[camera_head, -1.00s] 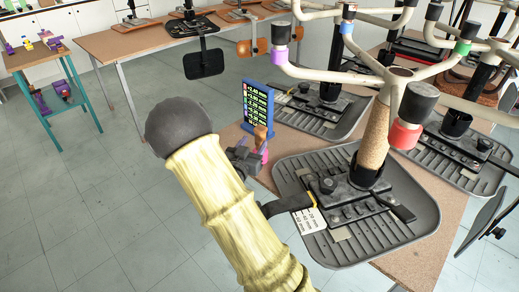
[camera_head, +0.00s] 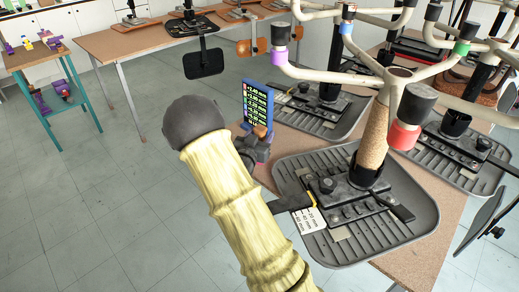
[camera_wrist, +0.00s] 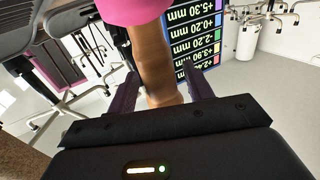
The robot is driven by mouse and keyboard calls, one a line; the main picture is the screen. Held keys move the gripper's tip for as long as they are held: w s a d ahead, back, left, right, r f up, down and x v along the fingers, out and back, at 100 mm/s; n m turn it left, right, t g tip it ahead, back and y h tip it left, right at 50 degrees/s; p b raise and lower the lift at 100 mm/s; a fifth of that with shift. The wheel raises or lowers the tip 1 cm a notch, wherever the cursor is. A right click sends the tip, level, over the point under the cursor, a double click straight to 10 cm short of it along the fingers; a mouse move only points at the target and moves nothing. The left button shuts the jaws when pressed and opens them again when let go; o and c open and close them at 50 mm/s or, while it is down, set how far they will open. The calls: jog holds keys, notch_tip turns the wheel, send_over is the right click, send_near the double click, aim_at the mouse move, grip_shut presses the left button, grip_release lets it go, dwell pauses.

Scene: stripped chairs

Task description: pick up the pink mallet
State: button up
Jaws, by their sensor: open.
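The pink mallet shows in the wrist view with its pink head (camera_wrist: 135,10) at the top edge and its brown wooden handle (camera_wrist: 152,60) running down toward my palm. My gripper (camera_wrist: 162,88) is open, with one dark purple finger on each side of the handle. I cannot tell whether either finger touches it. In the head view the top of the handle (camera_head: 260,131) stands up beside my gripper (camera_head: 258,146), near the table's left edge. The mallet head is mostly hidden there by my gripper.
A blue display board (camera_head: 258,108) with coloured number lines stands just behind the mallet. A grey ribbed tray (camera_head: 408,232) with a black clamp base and branching stand is close on the right. Open floor (camera_head: 100,220) lies to the left.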

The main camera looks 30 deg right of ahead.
jog(key=shift+w, duration=0.1)
jog(key=shift+s, duration=0.2)
grip_shut()
jog(key=shift+w+r, duration=0.1)
jog(key=shift+r, duration=0.55)
notch_tip(320, 180, up, 9)
jog(key=shift+f+p, duration=0.1)
jog(key=shift+p, duration=0.4)
